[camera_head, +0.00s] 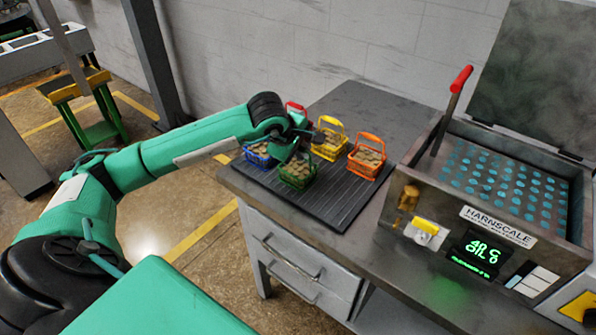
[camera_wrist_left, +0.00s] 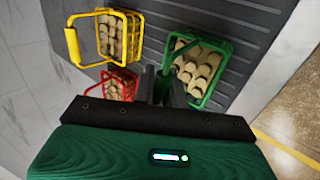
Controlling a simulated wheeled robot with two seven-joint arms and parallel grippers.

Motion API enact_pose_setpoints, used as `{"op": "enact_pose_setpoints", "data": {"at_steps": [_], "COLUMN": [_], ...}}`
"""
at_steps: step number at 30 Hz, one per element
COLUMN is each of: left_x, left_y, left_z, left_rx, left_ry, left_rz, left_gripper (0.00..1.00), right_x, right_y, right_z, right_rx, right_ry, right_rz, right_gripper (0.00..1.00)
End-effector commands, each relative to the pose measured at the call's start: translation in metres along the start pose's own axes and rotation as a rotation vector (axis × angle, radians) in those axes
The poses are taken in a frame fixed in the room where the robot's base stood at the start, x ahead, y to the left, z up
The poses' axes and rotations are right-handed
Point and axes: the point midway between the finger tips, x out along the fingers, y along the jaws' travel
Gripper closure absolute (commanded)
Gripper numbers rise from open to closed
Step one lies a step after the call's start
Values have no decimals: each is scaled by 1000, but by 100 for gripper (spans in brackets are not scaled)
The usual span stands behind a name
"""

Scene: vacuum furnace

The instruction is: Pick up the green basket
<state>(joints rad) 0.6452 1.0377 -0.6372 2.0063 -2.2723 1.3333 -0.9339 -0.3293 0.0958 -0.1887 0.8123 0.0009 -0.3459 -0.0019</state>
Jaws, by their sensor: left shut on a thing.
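The green basket (camera_head: 297,172), filled with tan pieces, is at the front of the dark ribbed mat (camera_head: 335,207) on the bench. My left gripper (camera_head: 294,156) reaches it from above and is shut at its handle. In the left wrist view my left gripper's fingers (camera_wrist_left: 165,90) are shut at the left side of the green basket (camera_wrist_left: 197,70), where its handle is. The fingers hide the exact grip. I cannot tell whether the basket is off the mat. My right gripper is not in view.
A blue basket (camera_head: 259,154), a red basket (camera_wrist_left: 119,86), a yellow basket (camera_head: 329,142) and an orange basket (camera_head: 367,157) stand close around the green one. A furnace-like machine (camera_head: 480,215) with a red-tipped lever is at the right. The mat's front right is clear.

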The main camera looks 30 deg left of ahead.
Motion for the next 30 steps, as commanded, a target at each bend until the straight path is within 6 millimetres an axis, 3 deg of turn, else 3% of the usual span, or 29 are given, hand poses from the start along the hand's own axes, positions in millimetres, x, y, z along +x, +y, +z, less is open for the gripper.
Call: {"op": "enact_pose_setpoints", "data": {"at_steps": [20,26,30], "left_x": [-4,-21,-47], "left_y": [4,16,33], "left_z": [0,0,0], "left_rx": [0,0,0], "left_ry": [0,0,0], "left_rz": [4,8,10], "left_gripper": [100,100,100], "right_x": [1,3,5], "right_y": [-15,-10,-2], "right_z": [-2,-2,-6], "right_rx": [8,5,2], "right_ry": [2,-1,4], "right_rz": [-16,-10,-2], "right_gripper": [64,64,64]}}
